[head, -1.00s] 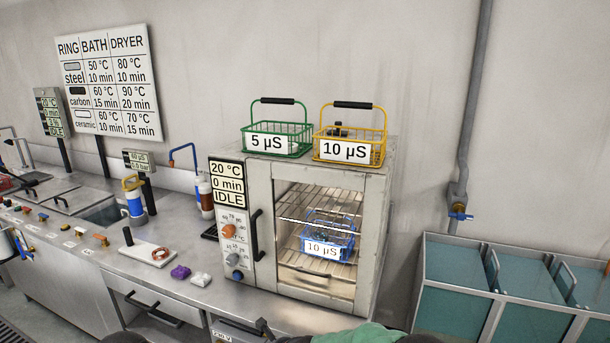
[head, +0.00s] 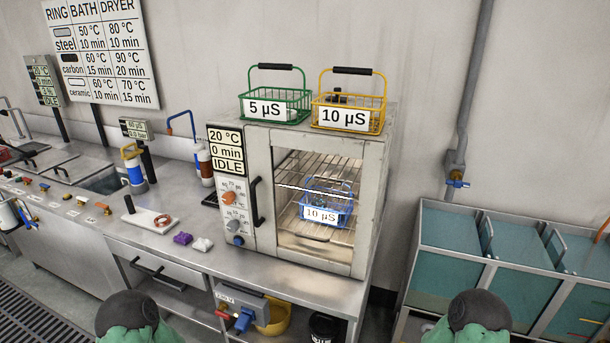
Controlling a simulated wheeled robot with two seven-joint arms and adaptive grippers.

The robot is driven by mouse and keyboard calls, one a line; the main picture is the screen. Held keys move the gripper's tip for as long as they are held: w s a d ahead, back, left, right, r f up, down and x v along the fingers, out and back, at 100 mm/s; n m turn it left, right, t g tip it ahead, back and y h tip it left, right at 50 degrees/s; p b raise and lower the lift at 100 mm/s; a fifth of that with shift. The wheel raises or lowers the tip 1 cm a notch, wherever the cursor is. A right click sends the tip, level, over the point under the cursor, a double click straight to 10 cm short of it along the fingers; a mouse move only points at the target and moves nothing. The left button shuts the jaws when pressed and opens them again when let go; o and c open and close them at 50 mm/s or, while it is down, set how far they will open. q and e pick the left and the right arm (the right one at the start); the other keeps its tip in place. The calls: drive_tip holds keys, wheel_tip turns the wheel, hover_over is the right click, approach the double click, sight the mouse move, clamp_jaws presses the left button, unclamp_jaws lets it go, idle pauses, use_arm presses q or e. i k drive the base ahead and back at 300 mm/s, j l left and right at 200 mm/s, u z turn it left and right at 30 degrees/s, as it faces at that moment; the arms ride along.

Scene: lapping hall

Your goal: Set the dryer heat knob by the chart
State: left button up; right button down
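The dryer (head: 372,210) stands on the steel bench with its glass door shut. Its display (head: 227,150) reads 20 °C, 0 min, IDLE. Below it are an orange knob (head: 229,198) with a numbered scale, a grey knob (head: 233,226) and a blue knob (head: 238,240); the exact settings are too small to read. A blue basket (head: 327,200) tagged 10 µS sits inside on a rack; its contents are unclear. The wall chart (head: 100,52) lists dryer values: steel 80 °C 10 min, carbon 90 °C 20 min, ceramic 70 °C 15 min. Neither gripper shows.
A green basket (head: 276,104) tagged 5 µS and a yellow basket (head: 349,112) tagged 10 µS stand on the dryer. A white board (head: 150,217), a purple block (head: 183,238) and a white block (head: 202,244) lie left of it. Teal tanks (head: 450,250) stand right.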

sight(227, 198)
drive_tip(key=i+l+u, duration=0.1)
drive_tip(key=l, duration=0.3)
drive_tip(key=i+l+u, duration=0.1)
drive_tip(key=l, duration=0.35)
drive_tip(key=l+u, duration=0.1)
drive_tip(key=l, duration=0.3)
drive_tip(key=i, duration=0.05)
